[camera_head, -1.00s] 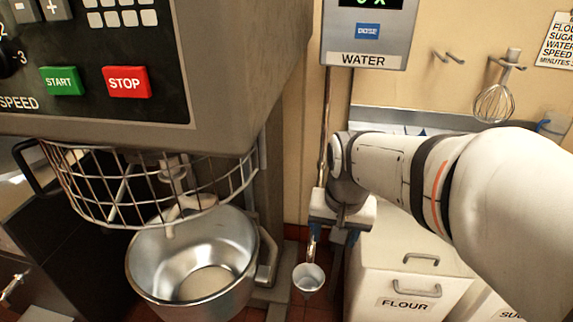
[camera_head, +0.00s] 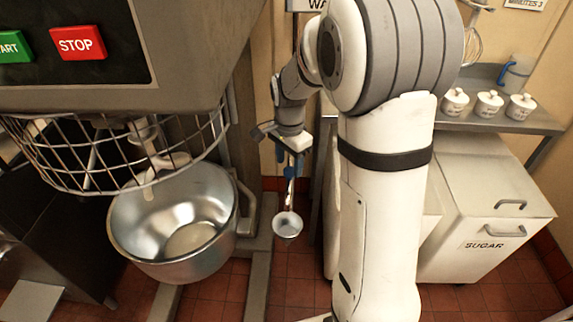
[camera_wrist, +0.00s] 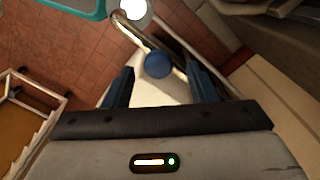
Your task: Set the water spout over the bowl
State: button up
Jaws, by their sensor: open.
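The steel mixer bowl (camera_head: 125,235) stands under the wire guard in the head view, with its mouth open. The water spout (camera_head: 287,224) ends in a pale cup-like tip to the right of the bowl, apart from it and above the floor. In the wrist view the spout's bent metal tube (camera_wrist: 131,30) carries a round blue knob (camera_wrist: 158,64). My gripper (camera_wrist: 160,72) is open, with one blue finger on each side of the knob. A gap shows between knob and fingers, and I cannot tell their depth. In the head view my gripper (camera_head: 291,167) is above the spout tip.
The mixer's wire guard (camera_head: 62,160) hangs above the bowl. The sugar bin (camera_head: 480,240) stands on the right, below a shelf with white lidded jars (camera_head: 488,104). Red tiled floor (camera_head: 290,292) is clear below the spout. A teal-edged object (camera_wrist: 75,6) shows in the wrist view.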

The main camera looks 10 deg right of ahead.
jog(key=shift+f, duration=0.85)
jog(key=shift+c, duration=0.4)
grip_shut()
